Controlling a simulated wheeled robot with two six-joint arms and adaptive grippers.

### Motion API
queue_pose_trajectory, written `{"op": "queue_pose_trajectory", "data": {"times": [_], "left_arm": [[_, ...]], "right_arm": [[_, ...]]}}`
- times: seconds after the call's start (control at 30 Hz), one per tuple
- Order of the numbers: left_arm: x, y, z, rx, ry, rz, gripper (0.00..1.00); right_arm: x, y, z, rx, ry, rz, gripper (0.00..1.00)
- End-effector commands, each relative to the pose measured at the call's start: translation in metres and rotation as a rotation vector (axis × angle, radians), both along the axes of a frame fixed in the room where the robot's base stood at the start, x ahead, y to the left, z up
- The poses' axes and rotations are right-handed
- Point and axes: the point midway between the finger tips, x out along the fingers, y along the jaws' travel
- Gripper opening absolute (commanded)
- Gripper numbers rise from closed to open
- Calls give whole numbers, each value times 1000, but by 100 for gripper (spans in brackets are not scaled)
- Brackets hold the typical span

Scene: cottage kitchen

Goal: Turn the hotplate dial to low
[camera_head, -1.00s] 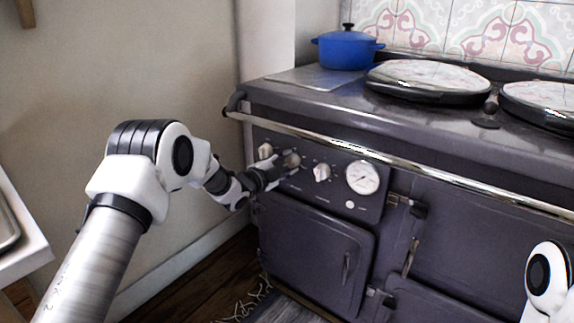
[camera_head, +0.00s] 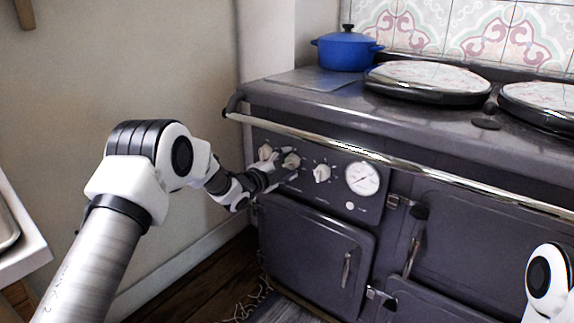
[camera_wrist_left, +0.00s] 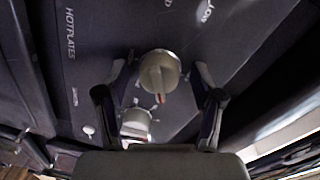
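The stove's dark control panel (camera_head: 340,199) carries three pale dials: a left one (camera_head: 265,151), a middle one (camera_head: 291,160) and a right one (camera_head: 321,172). My left gripper (camera_head: 280,171) is close in front of the left and middle dials. In the left wrist view its fingers are open on either side of a pale dial (camera_wrist_left: 160,74) with a reddish mark on its grip. The fingers look apart from it. A second dial (camera_wrist_left: 136,122) shows nearer my palm. The word HOTPLATES is printed on the panel at the left. My right gripper is out of view.
A chrome rail (camera_head: 400,158) runs along the stove front above the dials. A round white gauge (camera_head: 362,178) sits right of them, and an oven door (camera_head: 312,250) is below. A blue pot (camera_head: 345,50) stands on top, beside the round lids (camera_head: 430,80).

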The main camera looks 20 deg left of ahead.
Motion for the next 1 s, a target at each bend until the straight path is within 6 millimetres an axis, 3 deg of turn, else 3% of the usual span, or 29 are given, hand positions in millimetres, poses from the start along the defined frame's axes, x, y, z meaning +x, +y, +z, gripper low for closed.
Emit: {"op": "queue_pose_trajectory", "data": {"times": [0.27, 0.37, 0.7, 0.83, 1.0], "left_arm": [[-5, 3, 0, -2, 1, 1, 67], [-19, 9, 1, -2, 3, 2, 67], [-95, 39, 6, -4, 2, 2, 67], [-109, 44, 6, -2, 0, 0, 67], [-112, 44, 6, 0, 0, -1, 67]], "right_arm": [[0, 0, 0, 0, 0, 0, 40], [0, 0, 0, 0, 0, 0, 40], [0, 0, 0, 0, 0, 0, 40], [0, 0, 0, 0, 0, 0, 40], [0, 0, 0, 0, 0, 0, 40]]}}
